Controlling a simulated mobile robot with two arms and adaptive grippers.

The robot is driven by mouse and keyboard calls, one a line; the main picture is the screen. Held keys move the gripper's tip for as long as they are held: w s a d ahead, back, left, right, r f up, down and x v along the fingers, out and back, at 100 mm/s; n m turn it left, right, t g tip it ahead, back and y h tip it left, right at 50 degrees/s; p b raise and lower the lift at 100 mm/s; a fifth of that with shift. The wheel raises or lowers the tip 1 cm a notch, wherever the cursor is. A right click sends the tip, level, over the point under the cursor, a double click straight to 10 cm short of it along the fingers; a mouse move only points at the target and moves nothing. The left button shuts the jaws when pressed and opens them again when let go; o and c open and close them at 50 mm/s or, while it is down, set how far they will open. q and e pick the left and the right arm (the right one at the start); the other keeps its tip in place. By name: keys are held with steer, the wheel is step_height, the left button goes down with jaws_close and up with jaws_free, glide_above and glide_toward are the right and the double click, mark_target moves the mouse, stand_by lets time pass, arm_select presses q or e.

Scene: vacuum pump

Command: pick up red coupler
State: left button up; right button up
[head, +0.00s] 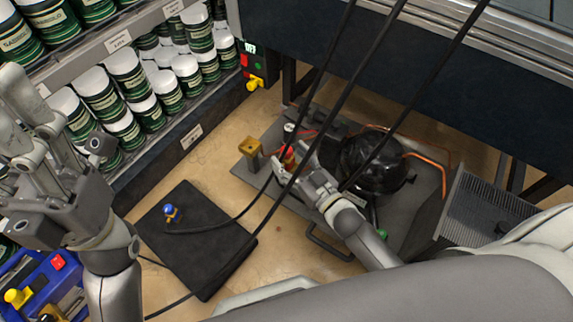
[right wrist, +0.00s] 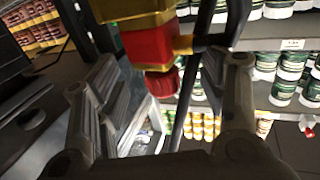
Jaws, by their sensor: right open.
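The red coupler (head: 288,157) stands upright by the vacuum pump (head: 375,165), with a hose close beside it. In the right wrist view the red coupler (right wrist: 150,46) shows large, with a gold part above it and a red knob on its lower side. My right gripper (head: 291,160) is at the coupler. Its open fingers (right wrist: 165,85) show left and right of the coupler's lower part in the wrist view; contact cannot be told. My left gripper (head: 55,130) is at the far left, away from the coupler; its finger gap is unclear.
Black hoses (head: 330,85) cross above the pump. A brass block (head: 251,148) stands left of the coupler. Shelves of jars (head: 125,75) line the left. A grey finned unit (head: 485,210) stands at right.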

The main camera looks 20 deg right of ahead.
steer(key=shift+x, duration=0.95)
steer(key=c, duration=1.2)
steer(key=shift+r, duration=0.1)
steer(key=shift+c, duration=0.2)
steer(key=shift+r, duration=0.1)
